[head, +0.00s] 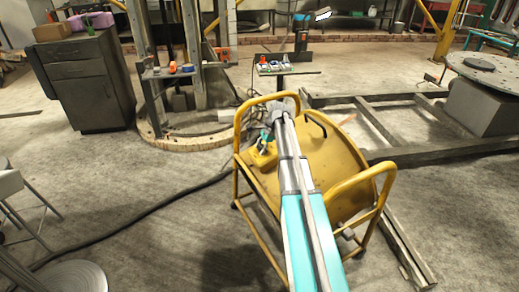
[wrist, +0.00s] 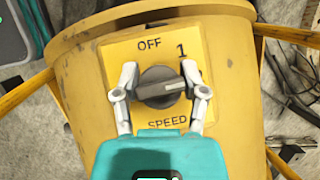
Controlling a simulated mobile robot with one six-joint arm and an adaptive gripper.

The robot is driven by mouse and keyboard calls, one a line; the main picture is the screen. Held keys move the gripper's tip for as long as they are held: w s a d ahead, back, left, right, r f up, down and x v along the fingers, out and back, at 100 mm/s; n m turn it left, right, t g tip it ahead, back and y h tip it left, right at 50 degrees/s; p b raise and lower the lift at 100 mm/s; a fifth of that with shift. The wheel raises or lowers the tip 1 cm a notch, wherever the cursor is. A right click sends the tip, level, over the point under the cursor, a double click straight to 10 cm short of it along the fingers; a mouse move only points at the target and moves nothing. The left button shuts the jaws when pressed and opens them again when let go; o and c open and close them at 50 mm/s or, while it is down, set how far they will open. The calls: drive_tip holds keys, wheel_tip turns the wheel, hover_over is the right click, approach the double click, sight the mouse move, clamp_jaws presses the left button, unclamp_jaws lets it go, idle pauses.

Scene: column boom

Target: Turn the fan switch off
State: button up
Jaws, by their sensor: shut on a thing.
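The fan is a yellow drum (head: 325,165) in a yellow tube frame, in the middle of the head view. Its switch is a dark round knob (wrist: 158,87) with a raised grey bar, on a yellow plate marked OFF, 1 and SPEED (wrist: 118,50). The bar lies nearly level in the wrist view, its lighter end to the right, below the 1. OFF is above the knob. My gripper (wrist: 160,88) has a finger on each side of the knob and is shut on it. In the head view my arm hides part of the drum.
The fan's frame has raised yellow handles (head: 376,180) on both sides of my arm. A dark cabinet (head: 90,80) stands at the left, and a metal floor frame (head: 400,150) lies at the right. A black cable (head: 140,215) crosses the floor.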

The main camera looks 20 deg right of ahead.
drive_tip(key=shift+w+d, duration=0.1)
drive_tip(key=shift+w, duration=0.1)
drive_tip(key=n+g, duration=0.2)
drive_tip(key=n, duration=0.1)
drive_tip(key=shift+w+d+n+g, duration=0.1)
drive_tip(key=shift+n+g, duration=0.2)
drive_tip(key=shift+n, duration=0.1)
drive_tip(key=shift+n+g+h, duration=0.6)
drive_tip(key=shift+n+g, duration=0.8)
drive_tip(key=shift+n, duration=0.6)
drive_tip(key=o, duration=1.1)
drive_tip(key=shift+s, duration=0.25)
